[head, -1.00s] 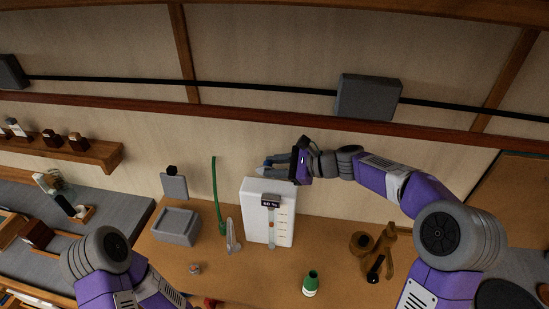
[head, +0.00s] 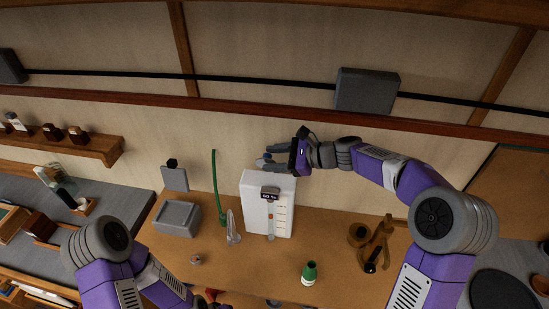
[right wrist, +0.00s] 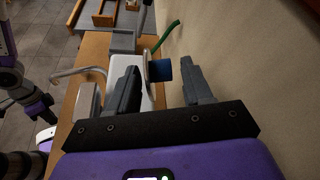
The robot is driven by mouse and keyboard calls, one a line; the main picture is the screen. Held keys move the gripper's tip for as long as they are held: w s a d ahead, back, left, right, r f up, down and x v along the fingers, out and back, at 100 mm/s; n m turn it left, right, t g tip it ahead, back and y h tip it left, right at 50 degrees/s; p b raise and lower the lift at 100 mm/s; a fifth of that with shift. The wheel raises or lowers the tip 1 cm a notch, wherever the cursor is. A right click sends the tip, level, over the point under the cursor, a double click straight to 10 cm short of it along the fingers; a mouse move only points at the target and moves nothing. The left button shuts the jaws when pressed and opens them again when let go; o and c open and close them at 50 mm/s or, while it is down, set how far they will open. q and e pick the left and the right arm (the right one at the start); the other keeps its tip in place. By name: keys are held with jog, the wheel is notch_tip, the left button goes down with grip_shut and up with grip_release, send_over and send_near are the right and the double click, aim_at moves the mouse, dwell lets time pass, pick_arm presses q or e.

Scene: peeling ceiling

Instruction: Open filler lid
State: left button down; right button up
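A white upright box (head: 256,205) with a small dark display and a scale strip stands on the wooden counter near the wall. My right gripper (head: 265,156) is at its top from the right, fingers pointing left and spread. In the right wrist view, a blue piece (right wrist: 188,68) and a grey piece (right wrist: 160,70) show between the two fingers, above the white box (right wrist: 124,66). They look like the filler lid, but its exact state is unclear. The blue piece is close to the right finger; contact cannot be told. My left arm enters at lower left, its gripper out of view.
A green stalk (head: 215,185) and a clear pointed item (head: 233,228) stand left of the box. A grey basin (head: 177,217) is farther left. A green bottle (head: 309,274) and brown objects (head: 372,244) are to the right. The wall is close behind.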

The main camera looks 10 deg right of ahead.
jog(key=v, duration=0.7)
jog(key=shift+d, duration=0.25)
jog(key=shift+s, duration=0.1)
